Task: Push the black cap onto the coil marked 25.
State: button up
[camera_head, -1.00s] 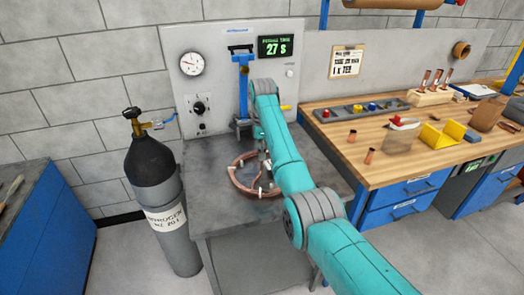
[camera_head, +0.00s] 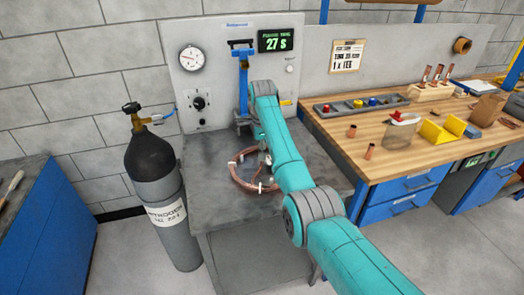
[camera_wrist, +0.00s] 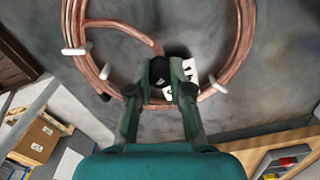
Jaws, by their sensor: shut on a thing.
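The copper coil (camera_head: 234,174) lies on the grey bench top, partly hidden by my teal arm. In the wrist view the coil (camera_wrist: 242,45) runs around my gripper, with white ties on it. My gripper (camera_wrist: 161,86) is shut on the black cap (camera_wrist: 158,69), which shows between the fingers. An inner length of copper tube (camera_wrist: 135,32) curves down to beside the cap. I cannot tell whether the cap is seated on the tube. A white tag (camera_wrist: 189,70) with black marks sits by the right finger, partly covered; its number is not readable.
A grey panel with a gauge (camera_head: 191,59) and a blue clamp (camera_head: 243,85) stands behind the coil. A nitrogen cylinder (camera_head: 158,180) stands left. A wooden workbench (camera_head: 340,125) with parts is at right. The bench top (camera_head: 205,165) left of the coil is clear.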

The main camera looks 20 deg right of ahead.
jog(key=shift+f, duration=0.15)
jog(key=o, duration=0.8)
jog(key=shift+c, duration=0.2)
jog(key=shift+r, duration=3.75)
